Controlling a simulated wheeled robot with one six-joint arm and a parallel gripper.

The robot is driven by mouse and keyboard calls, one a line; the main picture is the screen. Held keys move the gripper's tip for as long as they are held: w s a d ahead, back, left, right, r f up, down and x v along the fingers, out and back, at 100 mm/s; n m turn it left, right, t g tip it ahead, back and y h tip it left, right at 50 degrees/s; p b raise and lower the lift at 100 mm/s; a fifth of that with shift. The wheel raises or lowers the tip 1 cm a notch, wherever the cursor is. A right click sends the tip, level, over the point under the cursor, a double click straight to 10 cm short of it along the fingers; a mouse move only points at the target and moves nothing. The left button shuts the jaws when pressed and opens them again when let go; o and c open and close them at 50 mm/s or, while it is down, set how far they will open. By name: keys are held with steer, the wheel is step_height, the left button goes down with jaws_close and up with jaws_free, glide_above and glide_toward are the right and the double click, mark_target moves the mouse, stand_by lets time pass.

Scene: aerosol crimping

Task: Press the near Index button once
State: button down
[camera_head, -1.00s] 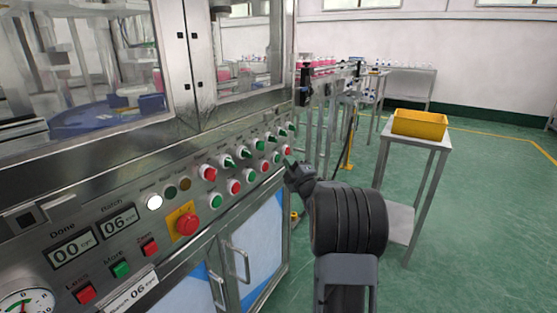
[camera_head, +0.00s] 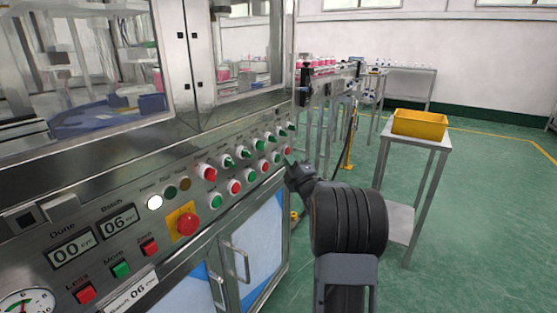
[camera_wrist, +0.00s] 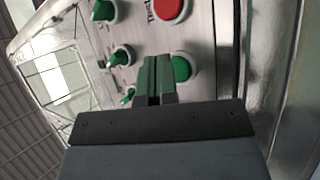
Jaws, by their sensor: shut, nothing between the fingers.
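My gripper (camera_head: 289,162) is shut and empty, at the far end of the machine's control panel. In the wrist view its closed fingers (camera_wrist: 156,77) point at the panel beside a green push button (camera_wrist: 182,69), which they partly overlap in the picture. I cannot tell whether they touch it. A red button (camera_wrist: 171,9) is above it in that view. In the head view a red button (camera_head: 287,150) and a green button (camera_head: 276,158) are near the fingertips. The button labels are too small to read, so I cannot tell which is the near Index button.
Green selector knobs (camera_wrist: 120,56) are left of the fingers in the wrist view. A red emergency stop (camera_head: 187,223) on a yellow plate is nearer on the panel. A table with a yellow bin (camera_head: 420,124) stands right. Green floor (camera_head: 475,220) is clear there.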

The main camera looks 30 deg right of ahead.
steer(key=shift+w+a+b, duration=0.4)
steer(key=shift+w+b, duration=0.25)
steer(key=shift+b, duration=0.15)
stand_by(0.9)
steer(key=shift+s+d, duration=0.1)
steer(key=shift+s, duration=0.05)
steer(key=shift+s+d+b, duration=0.25)
steer(key=shift+s+b, duration=0.25)
steer(key=shift+s, duration=0.05)
steer(key=shift+s+d+b, duration=0.3)
steer(key=shift+s+d, duration=0.1)
steer(key=shift+s, duration=0.35)
steer(key=shift+s+d+b, duration=0.25)
steer(key=shift+s+d, duration=0.15)
steer(key=shift+s, duration=0.3)
steer(key=shift+s+d+b, duration=0.3)
steer(key=shift+s+d, duration=0.1)
steer(key=shift+s, duration=0.35)
